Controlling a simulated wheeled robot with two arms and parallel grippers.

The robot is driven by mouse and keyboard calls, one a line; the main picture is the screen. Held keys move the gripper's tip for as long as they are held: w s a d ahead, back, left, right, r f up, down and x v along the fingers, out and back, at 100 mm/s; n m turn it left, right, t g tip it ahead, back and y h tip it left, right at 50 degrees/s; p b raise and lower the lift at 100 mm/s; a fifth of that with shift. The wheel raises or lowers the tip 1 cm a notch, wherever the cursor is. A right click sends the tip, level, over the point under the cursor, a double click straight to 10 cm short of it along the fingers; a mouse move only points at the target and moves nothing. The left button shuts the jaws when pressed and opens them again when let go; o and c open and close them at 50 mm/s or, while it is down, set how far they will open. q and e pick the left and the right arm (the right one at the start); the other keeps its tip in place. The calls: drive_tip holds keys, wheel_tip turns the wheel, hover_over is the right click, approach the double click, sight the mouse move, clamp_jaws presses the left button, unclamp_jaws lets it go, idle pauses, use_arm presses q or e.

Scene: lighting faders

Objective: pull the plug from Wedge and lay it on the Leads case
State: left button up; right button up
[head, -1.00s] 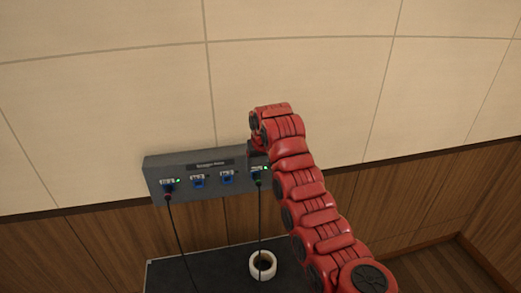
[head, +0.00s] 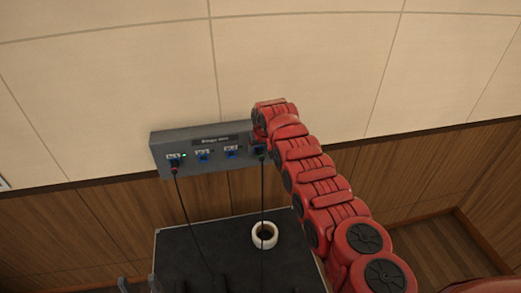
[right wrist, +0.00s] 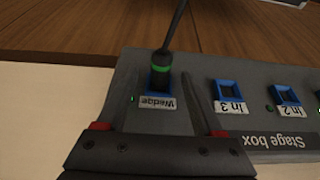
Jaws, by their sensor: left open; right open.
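The stage box (head: 210,165) is fixed on the wall, and the right wrist view shows its Wedge label (right wrist: 158,102). A black plug with a green band (right wrist: 161,68) sits in the Wedge socket, its dark lead running away; the plug also shows in the head view (head: 262,155), partly behind my right arm. My right gripper (right wrist: 159,78) is open, one finger on each side of the plug, with gaps visible. A black-topped case (head: 190,245), its label not visible, stands below the box. My left gripper (head: 138,282) is open and empty at the bottom left edge.
A white ring-shaped roll (head: 264,235) lies on the case top. A second lead with a red-banded plug (head: 174,170) hangs from the box's left socket across the case. Blue sockets In 3 (right wrist: 229,92) and In 2 (right wrist: 287,96) are empty. The case's left part has free room.

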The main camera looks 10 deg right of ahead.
clamp_jaws()
unclamp_jaws()
drive_tip(key=shift+r, duration=0.1)
